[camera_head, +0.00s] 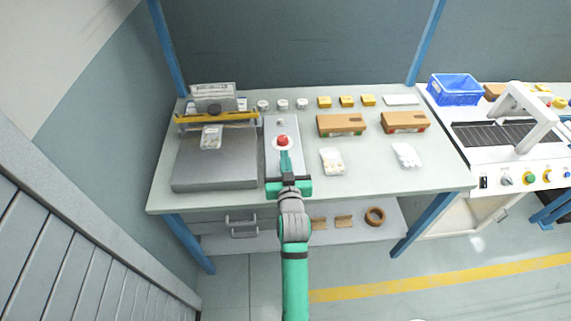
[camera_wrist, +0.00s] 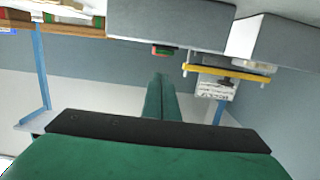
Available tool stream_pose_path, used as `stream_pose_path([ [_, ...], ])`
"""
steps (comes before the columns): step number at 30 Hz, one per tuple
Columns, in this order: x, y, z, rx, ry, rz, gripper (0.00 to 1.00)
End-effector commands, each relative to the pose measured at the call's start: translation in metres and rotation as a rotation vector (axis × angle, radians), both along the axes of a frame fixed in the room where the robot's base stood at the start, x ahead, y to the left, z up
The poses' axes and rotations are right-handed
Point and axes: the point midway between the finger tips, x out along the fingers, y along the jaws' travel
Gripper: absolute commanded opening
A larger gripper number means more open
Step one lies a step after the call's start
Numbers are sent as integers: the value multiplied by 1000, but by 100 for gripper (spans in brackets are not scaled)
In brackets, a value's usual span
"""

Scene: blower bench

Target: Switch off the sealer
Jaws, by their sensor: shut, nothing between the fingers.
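The sealer (camera_head: 215,165) is a grey machine at the bench's left, with a yellow bar (camera_head: 218,118) across its back. Beside it on the right stands a narrow grey control box (camera_head: 270,160) with a red button (camera_head: 283,140) on top. My gripper (camera_head: 284,154) is shut and empty, with its fingertips at the near side of the button in the head view. In the wrist view, which looks upside down, the shut fingertips (camera_wrist: 161,76) point at the box (camera_wrist: 170,24). A small red and green part (camera_wrist: 163,50) shows there, with a gap to the fingertips.
Cardboard boxes (camera_head: 341,124) and white bags (camera_head: 332,161) lie on the bench (camera_head: 370,182) right of the control box. Small white and yellow items line the back. A blue crate (camera_head: 454,89) and another machine stand at right.

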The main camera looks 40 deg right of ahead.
Motion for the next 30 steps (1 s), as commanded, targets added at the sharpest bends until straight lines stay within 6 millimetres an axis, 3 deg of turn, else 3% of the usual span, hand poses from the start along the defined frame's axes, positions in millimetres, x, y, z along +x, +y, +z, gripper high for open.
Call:
stream_pose_path([
  [1, 1, -1, 12, -3, -5, -1, 0],
  [12, -52, 36, 31, -1, 1, 6, 0],
  [18, -73, 45, 40, -2, 1, 0, 0],
  [30, -80, 47, 43, 0, 0, -3, 0],
])
